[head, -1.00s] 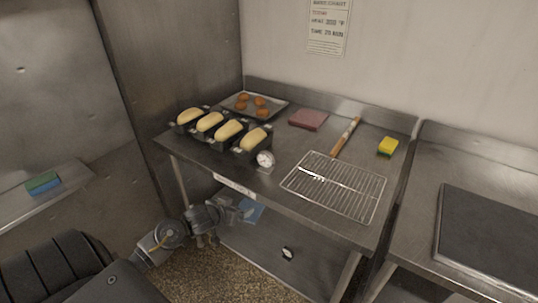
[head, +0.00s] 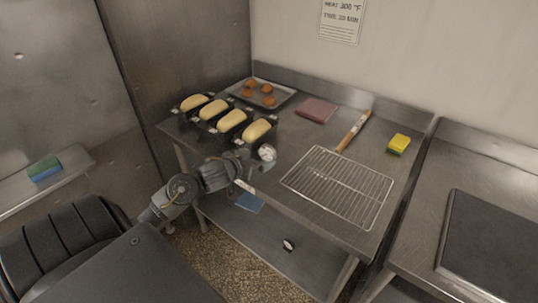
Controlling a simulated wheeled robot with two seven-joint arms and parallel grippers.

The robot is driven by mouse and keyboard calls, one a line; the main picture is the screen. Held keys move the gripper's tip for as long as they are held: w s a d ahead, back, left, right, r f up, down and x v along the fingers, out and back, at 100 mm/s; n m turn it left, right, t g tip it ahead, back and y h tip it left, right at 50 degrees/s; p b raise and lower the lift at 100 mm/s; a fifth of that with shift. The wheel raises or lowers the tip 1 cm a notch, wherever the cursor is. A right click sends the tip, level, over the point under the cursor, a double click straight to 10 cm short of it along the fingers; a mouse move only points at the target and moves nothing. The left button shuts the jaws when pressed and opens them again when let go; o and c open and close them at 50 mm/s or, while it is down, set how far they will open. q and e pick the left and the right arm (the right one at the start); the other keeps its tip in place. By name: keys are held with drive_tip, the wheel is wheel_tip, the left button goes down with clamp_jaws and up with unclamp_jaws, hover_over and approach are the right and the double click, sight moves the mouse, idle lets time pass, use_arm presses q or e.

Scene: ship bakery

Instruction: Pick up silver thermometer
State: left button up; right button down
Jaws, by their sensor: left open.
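The silver thermometer (head: 267,152) has a round white dial and stands upright near the front edge of the steel table, just right of the rightmost loaf tin. My left gripper (head: 252,168) is open at the table's front edge, just left of and close to the thermometer. Its fingers partly cover the thermometer's lower part, and I cannot tell whether they touch it. My right gripper is not in view.
Several loaf tins with pale dough (head: 231,120) stand left of the thermometer. A wire rack (head: 338,187) lies to its right.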

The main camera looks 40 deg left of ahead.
sight(266, 153)
use_arm(q)
drive_tip(key=x, duration=0.2)
drive_tip(key=shift+w+f, duration=0.2)
drive_tip(key=shift+w, duration=0.05)
drive_tip(key=shift+w+f, duration=0.1)
drive_tip(key=shift+w, duration=0.25)
drive_tip(key=x, duration=0.2)
drive_tip(key=p+x, duration=0.1)
drive_tip(key=x, duration=0.2)
drive_tip(key=shift+a, duration=0.2)
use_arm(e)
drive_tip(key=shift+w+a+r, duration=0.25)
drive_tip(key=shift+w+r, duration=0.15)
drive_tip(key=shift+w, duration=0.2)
use_arm(q)
drive_tip(key=shift+c, duration=0.5)
drive_tip(key=c, duration=1)
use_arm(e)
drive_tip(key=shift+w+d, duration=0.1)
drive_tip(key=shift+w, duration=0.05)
